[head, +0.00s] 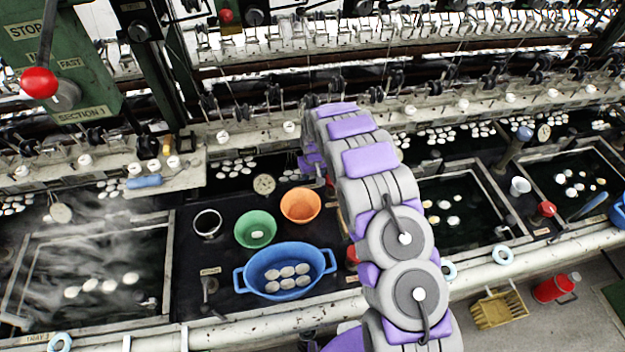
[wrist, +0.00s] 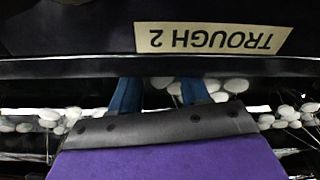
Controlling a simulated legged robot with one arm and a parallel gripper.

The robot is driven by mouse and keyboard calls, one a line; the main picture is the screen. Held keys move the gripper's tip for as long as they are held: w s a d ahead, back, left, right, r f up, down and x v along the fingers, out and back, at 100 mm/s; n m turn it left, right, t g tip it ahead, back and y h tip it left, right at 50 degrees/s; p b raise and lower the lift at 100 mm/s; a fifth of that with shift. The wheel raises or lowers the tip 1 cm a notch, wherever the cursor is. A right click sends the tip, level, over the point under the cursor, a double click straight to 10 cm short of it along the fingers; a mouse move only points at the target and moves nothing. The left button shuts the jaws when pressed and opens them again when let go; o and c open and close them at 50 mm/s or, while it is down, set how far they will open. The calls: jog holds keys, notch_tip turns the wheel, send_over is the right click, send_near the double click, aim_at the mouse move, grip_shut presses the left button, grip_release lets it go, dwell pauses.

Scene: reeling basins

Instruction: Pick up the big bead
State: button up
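I cannot make out for certain which thing is the big bead. Small pale blue rings lie along the front pipe in the head view, one right of my arm (head: 502,254) and another close beside my arm (head: 449,270). A third is at the bottom left (head: 60,342). My arm reaches away over the basins and hides the middle of the scene and most of my gripper. In the wrist view my gripper (wrist: 160,86) shows two blue fingers apart, with nothing seen held between them. White cocoons (wrist: 232,85) show behind the fingers.
A blue tub (head: 240,283) with several cocoons, a green bowl (head: 247,218) and an orange bowl (head: 301,190) stand left of my arm. Steaming water fills the left basin. Reeling machinery runs along the back. A "TROUGH 2" label (wrist: 212,38) appears upside down beyond my fingers.

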jog(key=shift+a, duration=0.15)
jog(key=shift+c, duration=1.4)
jog(key=shift+a, duration=0.15)
jog(key=shift+c, duration=0.2)
